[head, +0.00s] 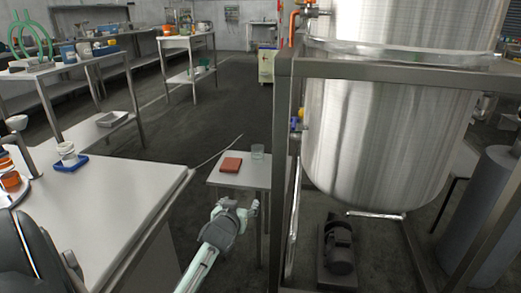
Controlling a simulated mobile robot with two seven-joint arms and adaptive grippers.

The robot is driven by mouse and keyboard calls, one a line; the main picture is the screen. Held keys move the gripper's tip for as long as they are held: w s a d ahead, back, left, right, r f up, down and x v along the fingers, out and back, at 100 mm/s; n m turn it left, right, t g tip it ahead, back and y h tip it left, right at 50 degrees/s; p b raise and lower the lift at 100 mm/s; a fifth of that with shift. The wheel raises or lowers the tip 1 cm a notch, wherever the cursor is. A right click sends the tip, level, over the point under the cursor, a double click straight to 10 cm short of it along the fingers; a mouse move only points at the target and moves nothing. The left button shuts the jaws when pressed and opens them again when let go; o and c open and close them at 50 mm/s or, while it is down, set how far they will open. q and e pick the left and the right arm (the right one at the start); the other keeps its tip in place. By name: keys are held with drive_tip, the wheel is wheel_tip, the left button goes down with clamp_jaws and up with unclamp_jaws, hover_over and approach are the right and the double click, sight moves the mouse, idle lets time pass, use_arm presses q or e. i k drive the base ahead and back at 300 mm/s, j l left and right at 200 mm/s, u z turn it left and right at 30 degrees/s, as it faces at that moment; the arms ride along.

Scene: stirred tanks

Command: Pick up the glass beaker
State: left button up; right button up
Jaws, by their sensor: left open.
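The clear glass beaker (258,152) stands upright on a small metal side table (247,176), near its back right. My left gripper (238,204) is open and sits in front of the beaker, at the near edge of the small table in the picture. It is apart from the beaker, and nothing shows between its fingers. My right gripper is not in view.
A reddish-brown block or book (231,165) lies on the small table left of the beaker. A large steel tank (385,130) in a grey frame (284,110) stands close on the right. A white bench (110,205) is on the left. Floor behind the small table is clear.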

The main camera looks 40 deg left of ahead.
sight(258, 154)
drive_tip(key=i+j, duration=0.8)
drive_tip(key=i, duration=0.1)
